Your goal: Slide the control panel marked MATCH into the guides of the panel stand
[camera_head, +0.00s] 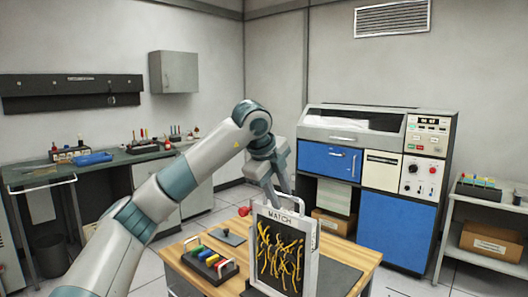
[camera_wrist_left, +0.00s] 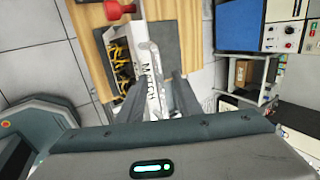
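The control panel marked MATCH (camera_head: 279,252) stands upright close to me, a black face in a pale frame with tangled yellow wires. Its lower edge is cut off by the picture. The wrist view shows its wires (camera_wrist_left: 121,62) and pale MATCH strip (camera_wrist_left: 151,82) from above. My left gripper (camera_head: 279,198) is at the panel's top edge. Its fingers point down, apart, one on each side of the top handle (camera_wrist_left: 153,50); I see no clear grip. I cannot make out the panel stand or its guides apart from the panel. My right gripper is not in view.
The wooden table (camera_head: 191,271) carries a rack of coloured pieces (camera_head: 210,262), a red knob-like thing (camera_head: 244,211) and a dark mat (camera_head: 341,279) to the panel's right. Behind stand a blue-fronted machine (camera_head: 395,235), a side shelf (camera_head: 486,226) and a workbench (camera_head: 110,160).

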